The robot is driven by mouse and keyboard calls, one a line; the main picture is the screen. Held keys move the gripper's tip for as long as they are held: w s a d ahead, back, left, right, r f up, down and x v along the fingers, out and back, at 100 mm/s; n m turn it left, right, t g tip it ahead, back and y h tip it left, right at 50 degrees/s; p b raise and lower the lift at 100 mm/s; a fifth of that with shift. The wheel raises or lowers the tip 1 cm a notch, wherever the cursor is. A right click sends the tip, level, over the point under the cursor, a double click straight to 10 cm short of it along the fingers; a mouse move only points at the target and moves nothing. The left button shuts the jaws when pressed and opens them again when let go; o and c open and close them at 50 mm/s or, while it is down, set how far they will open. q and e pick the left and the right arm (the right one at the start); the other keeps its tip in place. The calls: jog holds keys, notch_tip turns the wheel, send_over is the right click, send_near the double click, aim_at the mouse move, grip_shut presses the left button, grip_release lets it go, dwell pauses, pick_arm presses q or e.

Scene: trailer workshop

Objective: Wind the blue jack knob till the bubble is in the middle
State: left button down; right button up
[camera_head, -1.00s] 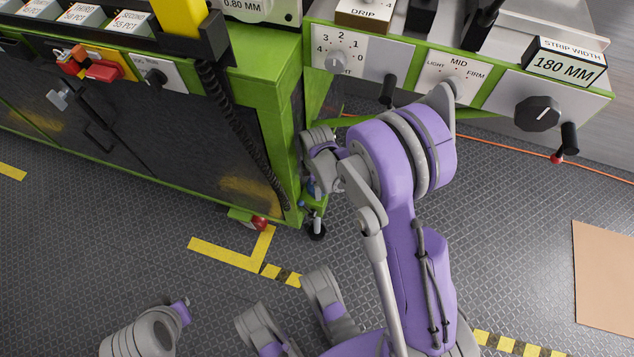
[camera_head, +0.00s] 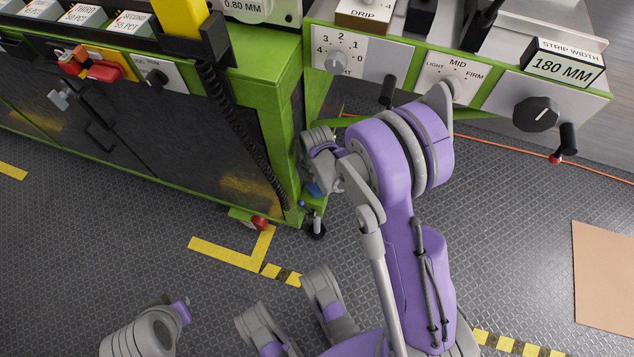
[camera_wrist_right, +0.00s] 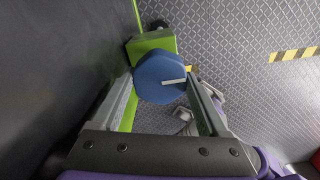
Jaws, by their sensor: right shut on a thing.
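The blue jack knob (camera_wrist_right: 158,76) sits between the two fingers of my right gripper (camera_wrist_right: 162,88) in the right wrist view, with a white pointer line on its face running toward the right finger. In the head view a small part of the knob (camera_head: 313,189) shows low at the green machine's corner, beside a caster. My right gripper (camera_head: 314,194) is shut on it there, largely hidden behind my own wrist. My left gripper is not seen. No bubble level can be made out in either view.
The green machine (camera_head: 272,75) with its dark side panel stands close beside my right arm. A control panel (camera_head: 497,97) with knobs and cranks hangs above the arm. A red knob (camera_head: 259,223) is low at the left.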

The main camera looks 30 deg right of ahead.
jog(key=shift+n, duration=0.9)
jog(key=o, duration=1.2)
jog(key=shift+o, duration=0.2)
